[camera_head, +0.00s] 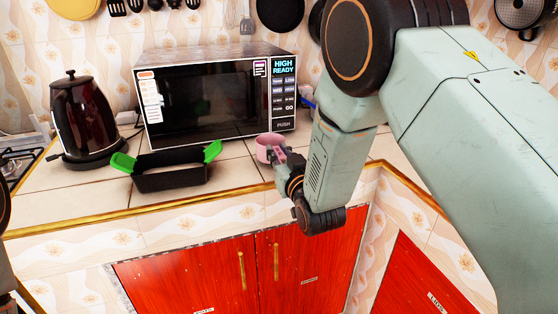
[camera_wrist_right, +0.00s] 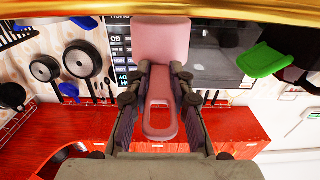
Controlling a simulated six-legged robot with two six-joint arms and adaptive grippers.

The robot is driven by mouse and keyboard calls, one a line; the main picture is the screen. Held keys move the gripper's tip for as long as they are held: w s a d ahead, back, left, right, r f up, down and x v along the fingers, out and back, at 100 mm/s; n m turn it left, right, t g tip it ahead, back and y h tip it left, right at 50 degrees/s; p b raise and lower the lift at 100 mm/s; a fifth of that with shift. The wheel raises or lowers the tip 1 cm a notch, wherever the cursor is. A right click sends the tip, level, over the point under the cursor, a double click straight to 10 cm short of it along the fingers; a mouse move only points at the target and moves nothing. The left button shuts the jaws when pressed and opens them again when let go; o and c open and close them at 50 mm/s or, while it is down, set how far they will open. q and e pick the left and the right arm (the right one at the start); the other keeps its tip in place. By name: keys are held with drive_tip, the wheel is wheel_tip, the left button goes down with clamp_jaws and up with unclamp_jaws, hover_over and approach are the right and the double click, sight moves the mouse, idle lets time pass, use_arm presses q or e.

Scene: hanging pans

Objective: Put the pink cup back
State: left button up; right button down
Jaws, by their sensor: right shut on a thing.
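The pink cup (camera_head: 267,146) is upright in front of the right end of the microwave, over the tiled counter. I cannot tell whether its base touches the counter. My right gripper (camera_head: 282,160) is shut on the cup's handle, on the side nearest me. In the right wrist view, which looks upside down, the pink cup (camera_wrist_right: 160,40) is at the top and its looped handle lies between the two fingers of my right gripper (camera_wrist_right: 158,90). The cup's inside is mostly hidden. My left gripper is not in view.
The microwave (camera_head: 215,100) stands behind the cup. A black tray with green handles (camera_head: 172,178) is on the counter to the left, and a dark kettle (camera_head: 83,118) stands farther left. Pans hang on the wall. Red cabinets (camera_head: 190,280) are below the wooden counter edge.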

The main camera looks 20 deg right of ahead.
drive_tip(key=shift+w+f, duration=0.1)
drive_tip(key=shift+f, duration=0.65)
drive_tip(key=shift+w+d+f, duration=0.1)
drive_tip(key=shift+s, duration=0.2)
drive_tip(key=c, duration=1.5)
unclamp_jaws()
drive_tip(key=o, duration=0.3)
drive_tip(key=shift+w+f, duration=0.15)
